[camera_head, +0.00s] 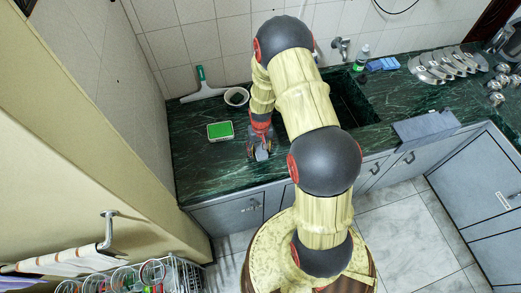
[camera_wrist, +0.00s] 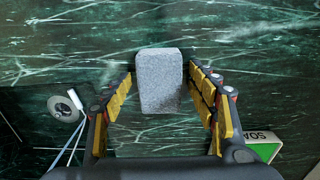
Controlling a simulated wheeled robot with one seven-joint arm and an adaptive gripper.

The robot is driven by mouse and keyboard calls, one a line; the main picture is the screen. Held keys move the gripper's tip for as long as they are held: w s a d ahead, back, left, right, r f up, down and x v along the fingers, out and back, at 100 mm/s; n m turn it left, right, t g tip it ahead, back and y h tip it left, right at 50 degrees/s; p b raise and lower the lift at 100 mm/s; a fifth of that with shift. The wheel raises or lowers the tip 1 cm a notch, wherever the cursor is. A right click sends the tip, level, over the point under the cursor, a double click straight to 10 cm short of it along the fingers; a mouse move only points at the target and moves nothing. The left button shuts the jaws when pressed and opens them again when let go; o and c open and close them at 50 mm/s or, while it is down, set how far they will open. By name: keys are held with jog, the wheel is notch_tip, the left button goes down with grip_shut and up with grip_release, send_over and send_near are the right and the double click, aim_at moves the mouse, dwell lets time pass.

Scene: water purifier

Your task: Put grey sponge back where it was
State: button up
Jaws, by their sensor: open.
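The grey sponge (camera_wrist: 160,80) is a small speckled grey block on the dark green marble counter. In the wrist view it lies between the two yellow-padded fingers of my gripper (camera_wrist: 160,88), near their tips. The fingers are apart, with a visible gap on each side of the sponge. In the head view my gripper (camera_head: 261,147) points down over the counter left of the sink. My arm hides part of the counter and sink there, and the sponge is hard to make out.
A green-and-white soap box (camera_head: 220,131) lies left of my gripper and shows in the wrist view (camera_wrist: 262,147). A small bowl (camera_head: 236,97) and a squeegee (camera_head: 203,85) are behind it. The sink (camera_head: 350,105), a bottle (camera_head: 362,57) and a blue sponge (camera_head: 383,64) are to the right.

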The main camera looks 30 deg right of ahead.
notch_tip(320, 180, up, 12)
notch_tip(320, 180, up, 11)
jog(key=t, duration=0.1)
send_over(261, 149)
jog(key=a, duration=0.3)
jog(key=s+a+r+n+t, duration=0.1)
jog(key=s+a+r, duration=0.1)
jog(key=r, duration=0.5)
jog(key=s+a+r+n+t, duration=0.1)
jog(key=s+a+r, duration=0.15)
jog(key=r, duration=0.35)
jog(key=s+a+r+t, duration=0.1)
jog(key=s+a+r, duration=0.2)
jog(key=s+r, duration=0.3)
jog(key=s+a+r+n+t, duration=0.1)
jog(key=s+a+r, duration=0.3)
jog(key=s+r, duration=0.3)
jog(key=shift+s+t+p, duration=0.3)
jog(key=shift+s+p, duration=0.05)
jog(key=shift+s, duration=0.9)
